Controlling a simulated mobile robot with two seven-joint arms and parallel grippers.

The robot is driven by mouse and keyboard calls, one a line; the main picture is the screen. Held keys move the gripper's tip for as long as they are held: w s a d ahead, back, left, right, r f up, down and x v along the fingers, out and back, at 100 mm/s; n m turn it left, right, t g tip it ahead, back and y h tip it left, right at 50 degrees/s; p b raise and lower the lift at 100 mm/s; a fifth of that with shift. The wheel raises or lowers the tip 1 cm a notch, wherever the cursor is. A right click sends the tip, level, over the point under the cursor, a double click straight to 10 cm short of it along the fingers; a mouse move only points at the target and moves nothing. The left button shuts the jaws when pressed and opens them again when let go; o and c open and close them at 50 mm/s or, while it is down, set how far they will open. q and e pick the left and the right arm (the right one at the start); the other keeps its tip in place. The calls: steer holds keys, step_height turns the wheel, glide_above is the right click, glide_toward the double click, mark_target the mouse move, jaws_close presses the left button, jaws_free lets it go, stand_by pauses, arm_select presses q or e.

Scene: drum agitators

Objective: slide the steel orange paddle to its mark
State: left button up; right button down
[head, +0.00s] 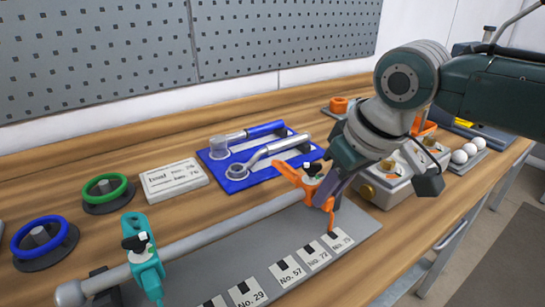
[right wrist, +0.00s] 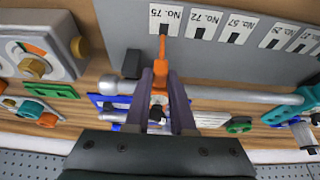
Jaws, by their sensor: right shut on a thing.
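The orange paddle (head: 311,186) is clamped on a steel shaft (head: 215,229) near its right end, with a black knob on top. My right gripper (head: 327,187) is shut on it; in the right wrist view the two fingers (right wrist: 160,100) stand on either side of the orange paddle (right wrist: 159,84). The paddle's lower pointer (head: 331,216) reaches down toward the label No. 75 (head: 340,241), and in the right wrist view its tip lines up with the dark square of that label (right wrist: 165,22). My left gripper is not in view.
A teal paddle (head: 143,258) sits on the shaft's left part. Labels including No. 72 (head: 313,256) and No. 57 (head: 287,271) line the grey plate. A blue tool mat (head: 238,184), a white card (head: 174,179), and a box with brass knobs (head: 390,192) stand nearby.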

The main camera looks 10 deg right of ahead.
steer(key=c, duration=0.8)
jaws_free()
steer(key=shift+o, duration=0.2)
steer(key=p+v, duration=0.1)
steer(key=v, duration=0.9)
steer(key=shift+p, duration=0.4)
steer(key=shift+a+f, duration=0.1)
steer(key=shift+a, duration=0.05)
